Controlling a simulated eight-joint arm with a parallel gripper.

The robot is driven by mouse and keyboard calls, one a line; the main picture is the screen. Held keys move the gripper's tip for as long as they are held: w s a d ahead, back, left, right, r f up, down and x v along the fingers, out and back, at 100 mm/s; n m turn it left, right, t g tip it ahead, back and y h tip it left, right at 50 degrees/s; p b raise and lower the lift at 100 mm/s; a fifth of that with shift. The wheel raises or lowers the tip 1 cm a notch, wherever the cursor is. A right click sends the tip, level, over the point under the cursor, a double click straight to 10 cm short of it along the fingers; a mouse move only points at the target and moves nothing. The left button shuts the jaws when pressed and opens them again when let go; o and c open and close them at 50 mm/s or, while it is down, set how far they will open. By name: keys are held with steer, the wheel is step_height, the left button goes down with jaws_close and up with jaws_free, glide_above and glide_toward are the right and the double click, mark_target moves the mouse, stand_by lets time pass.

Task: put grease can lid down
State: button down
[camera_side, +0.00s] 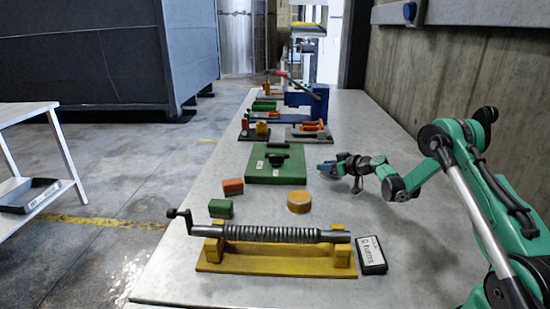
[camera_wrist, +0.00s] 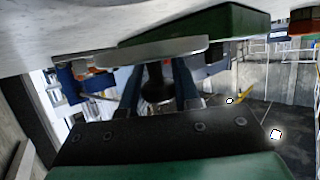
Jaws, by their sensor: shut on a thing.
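My gripper (camera_side: 328,168) is low over the table, to the right of the green block and beyond the round can. In the wrist view its two dark fingers (camera_wrist: 157,84) are shut on the dark knob of the grease can lid (camera_wrist: 160,51), a flat grey disc. The disc lies flat, close to the pale table top; I cannot tell whether it touches. In the side view the lid is small and mostly hidden by the gripper. The round orange-yellow can (camera_side: 299,203) stands apart, nearer the camera.
A green block (camera_side: 272,166) with a dark handle lies left of my gripper. A red block (camera_side: 233,186) and a small green block (camera_side: 221,209) lie further left. A screw spindle on a yellow stand (camera_side: 275,259) and a labelled dark box (camera_side: 371,255) are in front. The table right of the can is clear.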

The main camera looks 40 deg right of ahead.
steer(key=shift+f, duration=0.45)
steer(key=c, duration=0.6)
jaws_free()
steer(key=shift+r, duration=0.1)
